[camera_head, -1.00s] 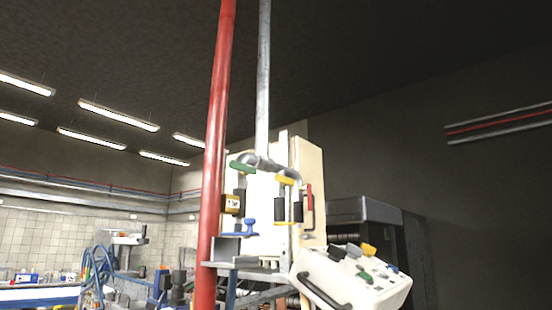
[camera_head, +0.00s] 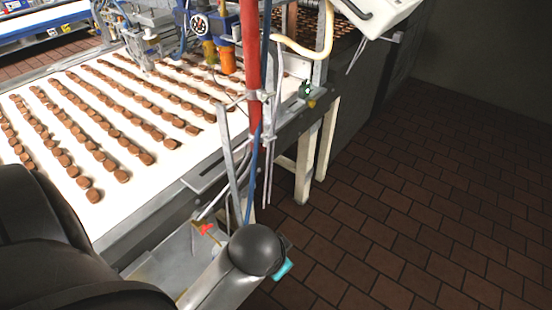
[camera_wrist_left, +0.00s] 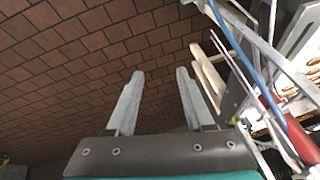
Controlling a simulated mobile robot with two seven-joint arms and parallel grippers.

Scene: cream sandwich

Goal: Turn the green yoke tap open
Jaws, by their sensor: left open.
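My left gripper (camera_wrist_left: 160,76) is open and empty in the left wrist view, its two grey fingers spread over the brick floor. In the head view my left arm comes in at the lower left; the fingers are hidden behind the wrist. I cannot make out the green yoke tap for sure in either current view. A small dark green part (camera_head: 307,87) sits on the conveyor's side in the head view, above a small yellow part (camera_head: 311,104). It is too small to tell what it is. My right gripper is not in view.
A red pipe (camera_head: 251,50) stands by the conveyor (camera_head: 150,190) with rows of brown biscuits. The red pipe (camera_wrist_left: 303,140) and a blue hose (camera_wrist_left: 234,50) lie right of my gripper in the wrist view. The brick floor (camera_head: 440,190) at right is clear.

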